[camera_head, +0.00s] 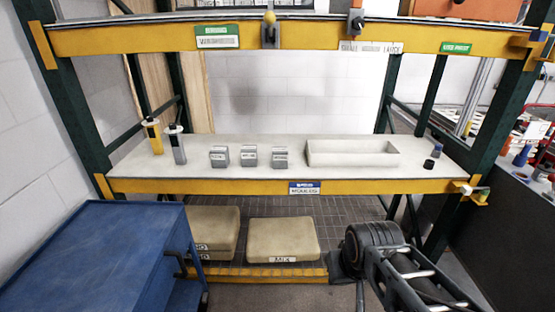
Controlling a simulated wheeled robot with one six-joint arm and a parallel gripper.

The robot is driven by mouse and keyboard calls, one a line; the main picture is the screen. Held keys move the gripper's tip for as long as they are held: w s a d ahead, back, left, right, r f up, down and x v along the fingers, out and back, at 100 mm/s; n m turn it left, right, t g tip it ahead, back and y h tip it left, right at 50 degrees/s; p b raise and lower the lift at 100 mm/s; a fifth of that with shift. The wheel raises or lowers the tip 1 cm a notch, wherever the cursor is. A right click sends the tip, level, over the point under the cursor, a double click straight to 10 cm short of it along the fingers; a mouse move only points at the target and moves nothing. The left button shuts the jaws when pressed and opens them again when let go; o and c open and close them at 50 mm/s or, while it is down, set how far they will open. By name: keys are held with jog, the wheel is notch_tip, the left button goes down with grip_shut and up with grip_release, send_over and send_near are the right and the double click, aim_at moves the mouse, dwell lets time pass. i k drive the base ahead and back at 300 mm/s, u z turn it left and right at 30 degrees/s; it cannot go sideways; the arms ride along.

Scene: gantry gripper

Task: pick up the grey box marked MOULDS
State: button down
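Three small grey boxes stand in a row on the middle shelf: a left one (219,157), a middle one (249,156) and a right one (280,158). Each has a small label on its front, too small to read surely, so I cannot tell which is marked MOULDS. The right box looks a little lower than the others. My arm is at the lower right, in front of the rack and well short of the boxes. No fingers can be made out clearly on it, and nothing held is visible.
On the middle shelf (330,179), a shallow open tray (352,160) stands right of the boxes. Two bottles (153,137) (178,147) stand left, small dark pieces (429,164) far right. The upper shelf (290,38) hangs above. A blue cabinet (95,258) fills the lower left.

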aim_at(249, 154)
jog(key=z, duration=0.45)
jog(key=i, duration=1.35)
jog(key=u, duration=2.85)
